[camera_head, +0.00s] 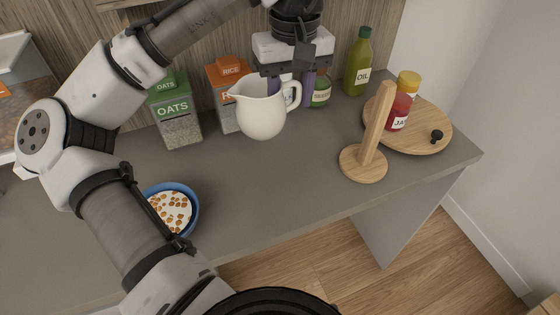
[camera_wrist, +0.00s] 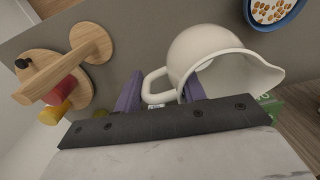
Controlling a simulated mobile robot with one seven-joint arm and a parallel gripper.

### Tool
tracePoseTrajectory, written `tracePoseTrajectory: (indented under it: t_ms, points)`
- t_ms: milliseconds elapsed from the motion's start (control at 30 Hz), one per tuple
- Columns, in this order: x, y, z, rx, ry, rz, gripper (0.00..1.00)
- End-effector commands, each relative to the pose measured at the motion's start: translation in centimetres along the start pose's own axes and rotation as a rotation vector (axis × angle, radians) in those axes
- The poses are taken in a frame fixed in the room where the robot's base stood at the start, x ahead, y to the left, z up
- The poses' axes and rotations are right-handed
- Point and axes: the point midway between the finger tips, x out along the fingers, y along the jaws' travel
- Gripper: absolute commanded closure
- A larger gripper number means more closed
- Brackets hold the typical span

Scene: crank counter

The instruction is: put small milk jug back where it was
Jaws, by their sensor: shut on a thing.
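The small milk jug (camera_head: 259,112) is cream white, with its spout to the left and its handle to the right in the head view. It appears upright and held above the counter in front of the cartons. My gripper (camera_head: 291,92) is shut on the jug at its handle side, coming from behind it. In the wrist view my purple fingers (camera_wrist: 160,95) stand either side of the jug's handle, and the jug (camera_wrist: 215,60) opens to the right. Whether the jug's base touches the counter cannot be told for certain.
A blue bowl of cereal (camera_head: 170,208) stands at the front left. A wooden stand (camera_head: 365,165) and a round wooden board (camera_head: 430,135) with jars are at the right. An oats box (camera_head: 175,112), a rice box (camera_head: 225,85) and an oil bottle (camera_head: 358,65) line the back. The middle counter is clear.

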Motion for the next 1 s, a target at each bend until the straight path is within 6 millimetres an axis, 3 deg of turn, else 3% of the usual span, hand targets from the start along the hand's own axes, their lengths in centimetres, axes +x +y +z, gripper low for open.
tracePoseTrajectory:
  t_ms: [200, 400, 833, 1000]
  points:
    - [6.0, 0.1, 0.1, 0.002, -0.007, 0.002, 0.98]
    - [10.6, 0.1, 0.1, -0.001, -0.003, 0.000, 0.98]
    - [15.7, 0.3, 0.1, -0.002, -0.002, -0.001, 0.98]
    - [16.5, 0.3, 0.1, -0.001, -0.001, 0.000, 0.98]
